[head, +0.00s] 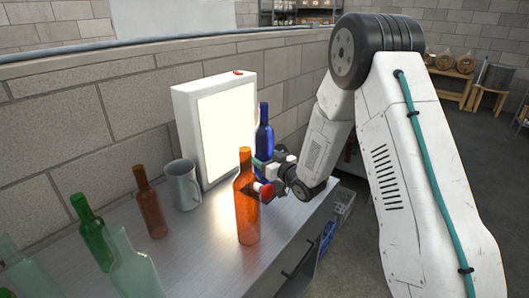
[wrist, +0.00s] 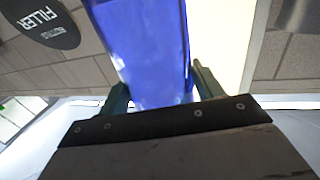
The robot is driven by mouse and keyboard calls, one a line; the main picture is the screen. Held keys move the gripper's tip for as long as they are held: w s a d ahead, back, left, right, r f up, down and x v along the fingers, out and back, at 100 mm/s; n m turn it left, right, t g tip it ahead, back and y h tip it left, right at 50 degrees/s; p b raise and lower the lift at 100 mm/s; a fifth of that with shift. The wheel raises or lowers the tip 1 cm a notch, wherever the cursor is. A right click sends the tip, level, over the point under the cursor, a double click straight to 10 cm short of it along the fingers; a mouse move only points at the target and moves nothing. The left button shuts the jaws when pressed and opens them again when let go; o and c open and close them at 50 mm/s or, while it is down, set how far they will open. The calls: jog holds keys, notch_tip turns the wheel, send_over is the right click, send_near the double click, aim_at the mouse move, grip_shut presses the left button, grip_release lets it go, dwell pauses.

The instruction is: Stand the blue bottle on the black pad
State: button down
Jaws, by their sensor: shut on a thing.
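The blue bottle (head: 264,130) is upright in the head view, beside the lit white panel. My gripper (head: 263,163) is shut on it. The wrist view shows the blue bottle (wrist: 145,50) between the two fingers of my gripper (wrist: 160,88). The bottle's base is hidden in the head view behind my gripper and an orange bottle, so I cannot tell whether it touches the bench. I cannot make out the black pad in either view.
The orange bottle (head: 247,222) stands close in front of my gripper. The light panel (head: 188,125), a grey mug (head: 184,187), a brown bottle (head: 150,205) and green bottles (head: 92,230) stand on the metal bench (head: 195,262). The bench's front middle is clear.

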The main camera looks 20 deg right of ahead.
jog(key=shift+f, duration=1.15)
jog(key=shift+f, duration=0.15)
jog(key=shift+c, duration=1.4)
grip_release()
jog(key=shift+f, duration=0.1)
jog(key=shift+s+d, duration=0.15)
jog(key=shift+s, duration=0.1)
jog(key=v, duration=1.1)
jog(key=s+d+r+m+g+h, duration=0.35)
jog(key=s+r+g+h, duration=0.45)
jog(key=r, duration=0.4)
jog(key=s+a+r+g, duration=0.1)
jog(key=s+r+g, duration=0.1)
jog(key=s, duration=0.8)
jog(key=s+a+r+g, duration=0.2)
jog(key=s+g, duration=0.1)
jog(key=s, duration=0.7)
jog(key=s+a+r+g+y, duration=0.1)
jog(key=s+r+g, duration=0.1)
jog(key=s, duration=0.8)
jog(key=shift+a+r+m, duration=0.3)
jog(key=shift+a+m, duration=0.05)
jog(key=shift+m, duration=0.1)
